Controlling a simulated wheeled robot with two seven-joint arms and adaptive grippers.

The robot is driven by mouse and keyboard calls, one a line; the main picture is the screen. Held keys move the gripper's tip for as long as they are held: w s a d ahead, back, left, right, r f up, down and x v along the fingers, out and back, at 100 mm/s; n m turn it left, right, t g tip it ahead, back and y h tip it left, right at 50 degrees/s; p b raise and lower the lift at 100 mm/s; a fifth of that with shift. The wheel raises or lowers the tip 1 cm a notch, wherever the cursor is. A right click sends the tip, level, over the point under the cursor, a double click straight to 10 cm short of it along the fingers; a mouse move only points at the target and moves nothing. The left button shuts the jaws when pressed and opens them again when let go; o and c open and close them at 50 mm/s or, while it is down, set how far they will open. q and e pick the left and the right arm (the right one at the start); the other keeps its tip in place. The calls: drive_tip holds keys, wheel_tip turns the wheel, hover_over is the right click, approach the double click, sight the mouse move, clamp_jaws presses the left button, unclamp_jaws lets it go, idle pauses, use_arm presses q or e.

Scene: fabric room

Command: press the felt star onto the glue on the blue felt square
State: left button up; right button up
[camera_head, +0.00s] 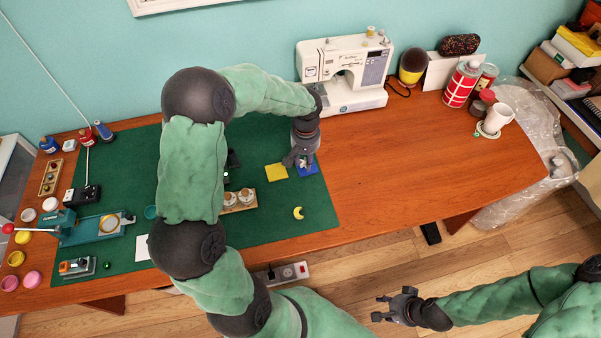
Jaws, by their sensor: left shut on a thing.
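The blue felt square (311,170) lies on the green mat near its right edge, partly hidden under my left gripper. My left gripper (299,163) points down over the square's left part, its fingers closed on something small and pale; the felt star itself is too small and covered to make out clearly. I cannot tell whether the held piece touches the square. Glue on the square is not visible. My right gripper (382,309) is open and empty, out over the floor in front of the table.
A yellow felt square (276,173) lies just left of the blue one. A yellow felt crescent (298,213) and a wooden holder with two jars (238,203) are nearer the front. A sewing machine (346,75) stands behind.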

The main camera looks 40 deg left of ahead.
use_arm(q)
drive_tip(key=shift+m, duration=0.7)
drive_tip(key=w+a+f, duration=0.2)
drive_tip(key=w, duration=0.1)
drive_tip(key=w+a+f, duration=0.1)
drive_tip(key=w+f, duration=0.1)
drive_tip(key=shift+w, duration=0.25)
drive_tip(key=shift+d+f+b, duration=0.1)
drive_tip(key=shift+f+b, duration=1.65)
drive_tip(key=shift+f, duration=0.95)
drive_tip(key=shift+f, duration=0.35)
drive_tip(key=o, duration=0.8)
drive_tip(key=shift+c, duration=0.2)
drive_tip(key=shift+r, duration=0.1)
wheel_tip(320, 180, up, 12)
